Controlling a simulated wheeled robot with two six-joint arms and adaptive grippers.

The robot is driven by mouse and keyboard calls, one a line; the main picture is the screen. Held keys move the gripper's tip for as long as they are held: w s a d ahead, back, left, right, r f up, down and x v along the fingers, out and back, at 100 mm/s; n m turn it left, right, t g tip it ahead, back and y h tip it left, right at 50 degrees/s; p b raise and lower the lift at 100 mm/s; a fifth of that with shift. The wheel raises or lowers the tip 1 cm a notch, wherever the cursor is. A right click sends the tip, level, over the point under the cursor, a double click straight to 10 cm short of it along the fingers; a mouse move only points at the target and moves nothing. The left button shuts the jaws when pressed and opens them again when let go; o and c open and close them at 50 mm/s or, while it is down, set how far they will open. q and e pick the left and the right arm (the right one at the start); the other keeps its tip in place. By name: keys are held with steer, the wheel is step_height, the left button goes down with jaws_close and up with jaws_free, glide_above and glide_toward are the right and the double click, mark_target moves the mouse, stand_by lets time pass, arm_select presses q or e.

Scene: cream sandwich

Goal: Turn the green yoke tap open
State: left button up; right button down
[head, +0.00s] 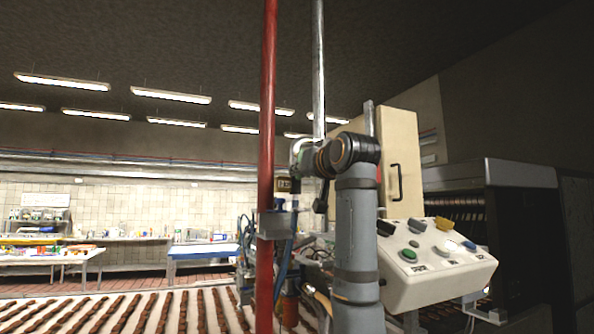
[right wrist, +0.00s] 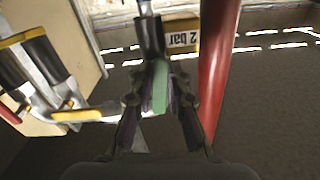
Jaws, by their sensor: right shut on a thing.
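The green yoke tap (right wrist: 161,84) shows in the right wrist view as a green bar, partly covered by the fingers. My right gripper (right wrist: 160,78) is shut on it, with a dark finger on each side. In the head view my right arm rises at the middle right, and its gripper (head: 303,160) points left beside the red pipe. The tap is too small and covered there to make out clearly. I cannot tell how far the tap is turned. My left gripper is not in view.
The red pipe (head: 266,120) stands close to the right gripper and also shows in the right wrist view (right wrist: 217,70). A "2 bar" label (right wrist: 181,39) appears upside down. A control box (head: 440,262) with several buttons and a cream cabinet (head: 401,140) stand right.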

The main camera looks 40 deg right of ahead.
steer(key=shift+d+f+n, duration=0.25)
steer(key=shift+d+n, duration=0.15)
steer(key=shift+n, duration=0.6)
steer(key=c, duration=1.3)
jaws_free()
steer(key=shift+s+r, duration=0.1)
steer(key=shift+r, duration=0.05)
steer(key=shift+s, duration=0.1)
steer(key=v, duration=1.1)
steer(key=shift+s+a, duration=0.2)
steer(key=shift+s, duration=0.2)
